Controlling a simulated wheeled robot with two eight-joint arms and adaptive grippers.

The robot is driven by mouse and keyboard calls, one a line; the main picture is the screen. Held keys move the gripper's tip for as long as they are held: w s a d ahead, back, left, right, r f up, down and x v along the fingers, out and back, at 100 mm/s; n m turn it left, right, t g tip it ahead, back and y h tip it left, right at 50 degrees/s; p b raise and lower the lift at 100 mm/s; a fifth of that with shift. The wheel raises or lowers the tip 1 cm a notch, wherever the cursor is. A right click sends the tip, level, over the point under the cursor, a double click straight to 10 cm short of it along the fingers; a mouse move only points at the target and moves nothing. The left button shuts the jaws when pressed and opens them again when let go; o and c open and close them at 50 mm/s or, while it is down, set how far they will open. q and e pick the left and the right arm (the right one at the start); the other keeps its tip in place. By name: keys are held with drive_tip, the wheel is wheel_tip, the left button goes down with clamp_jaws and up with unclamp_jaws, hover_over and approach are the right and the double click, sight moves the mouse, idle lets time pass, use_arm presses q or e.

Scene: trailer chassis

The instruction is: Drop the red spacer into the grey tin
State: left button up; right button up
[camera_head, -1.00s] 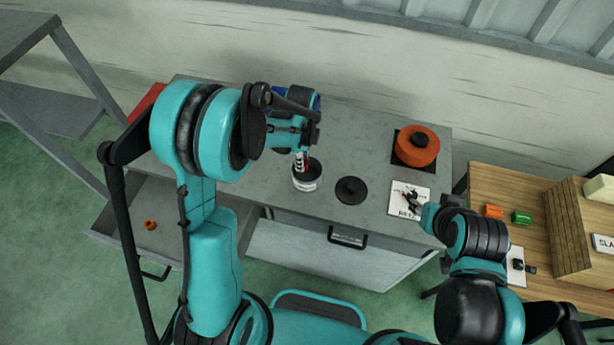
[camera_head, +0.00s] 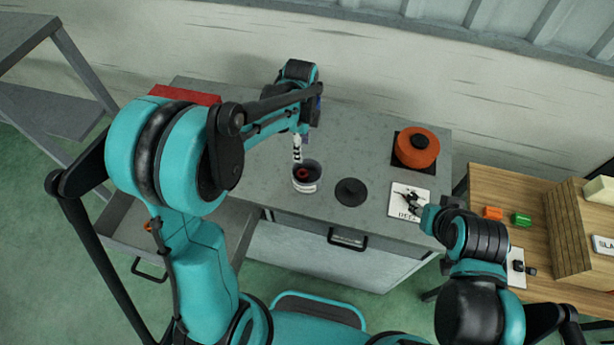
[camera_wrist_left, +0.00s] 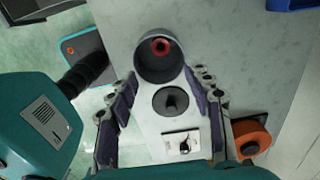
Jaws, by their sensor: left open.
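The grey tin (camera_head: 306,186) stands open on the grey cabinet top. The red spacer (camera_head: 303,172) is inside it. In the left wrist view the red spacer (camera_wrist_left: 160,47) lies within the rim of the tin (camera_wrist_left: 147,70), towards its far side. My left gripper (camera_head: 297,155) is above the tin, apart from the spacer.
A black knobbed disc (camera_head: 351,191) lies right of the tin. A white card (camera_head: 398,207) and an orange round pot (camera_head: 416,150) are farther right. A red box (camera_head: 185,95) is at the back left. Orange and green blocks (camera_head: 521,218) lie on the wooden table.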

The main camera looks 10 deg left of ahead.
use_arm(q)
wheel_tip(320, 180, up, 4)
drive_tip(key=shift+r, duration=0.15)
idle(0.5)
drive_tip(key=s+a+f+n+t+b, duration=0.1)
drive_tip(key=s+f+n+t+b, duration=0.2)
drive_tip(key=s+n+b, duration=0.3)
drive_tip(key=s+a+f+n+t+b, duration=0.1)
drive_tip(key=s+f+n+t+b, duration=0.3)
drive_tip(key=s+n+b, duration=0.3)
drive_tip(key=s+f+n, duration=0.1)
drive_tip(key=s+n, duration=0.3)
drive_tip(key=n, duration=0.1)
drive_tip(key=shift+a+f, duration=0.2)
drive_tip(key=shift+a, duration=0.2)
drive_tip(key=shift+a, duration=0.1)
